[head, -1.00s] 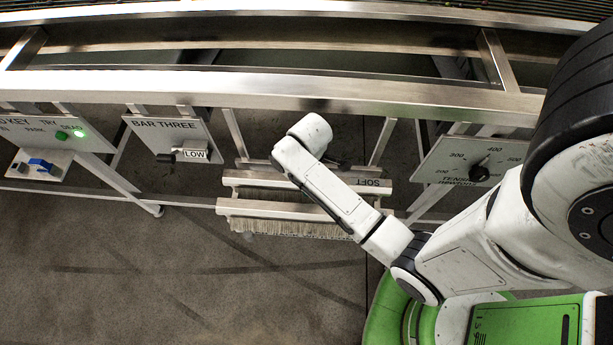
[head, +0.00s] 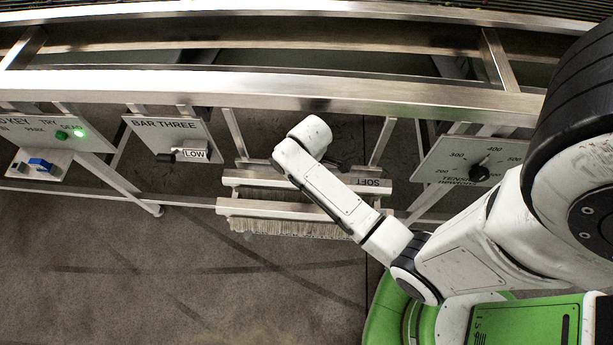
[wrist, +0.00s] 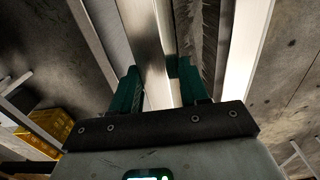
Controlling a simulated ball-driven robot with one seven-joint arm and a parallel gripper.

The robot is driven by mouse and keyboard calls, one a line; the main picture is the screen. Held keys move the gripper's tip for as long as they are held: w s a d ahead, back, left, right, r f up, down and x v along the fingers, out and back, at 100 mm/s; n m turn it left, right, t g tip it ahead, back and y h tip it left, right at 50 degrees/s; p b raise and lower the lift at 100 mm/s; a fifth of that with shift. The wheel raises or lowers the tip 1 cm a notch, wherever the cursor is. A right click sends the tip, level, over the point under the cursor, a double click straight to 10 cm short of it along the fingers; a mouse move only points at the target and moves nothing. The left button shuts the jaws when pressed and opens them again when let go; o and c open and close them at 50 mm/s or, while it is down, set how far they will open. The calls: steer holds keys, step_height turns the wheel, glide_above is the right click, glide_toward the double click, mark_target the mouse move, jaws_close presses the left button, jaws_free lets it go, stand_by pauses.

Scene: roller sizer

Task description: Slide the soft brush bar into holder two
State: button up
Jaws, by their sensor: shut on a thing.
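The soft brush bar (head: 370,182), with a SOFT label near its right end, lies level below the frame in the head view. Pale bristles (head: 290,228) hang along two parallel metal rails there. My arm crosses over their middle and hides my gripper in that view. In the wrist view my gripper (wrist: 156,78) has its green fingers on either side of a metal bar (wrist: 146,40), shut on it. Bristles (wrist: 190,40) run along the bar's right side. I cannot tell which holder is holder two.
A BAR THREE panel (head: 165,133) with a LOW tag is to the left, and a lit key panel (head: 90,140) is farther left. A tension dial panel (head: 460,155) is to the right. Yellow crates (wrist: 50,125) show in the wrist view. The floor in front is clear.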

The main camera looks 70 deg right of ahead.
jaws_close()
steer(key=shift+r, duration=0.45)
step_height(320, 180, up, 2)
steer(key=shift+w+r, duration=0.1)
steer(key=shift+r, duration=0.1)
steer(key=s+a+r, duration=0.5)
steer(key=s+r, duration=0.4)
steer(key=s, duration=0.4)
steer(key=shift+r, duration=0.4)
steer(key=shift+f, duration=0.1)
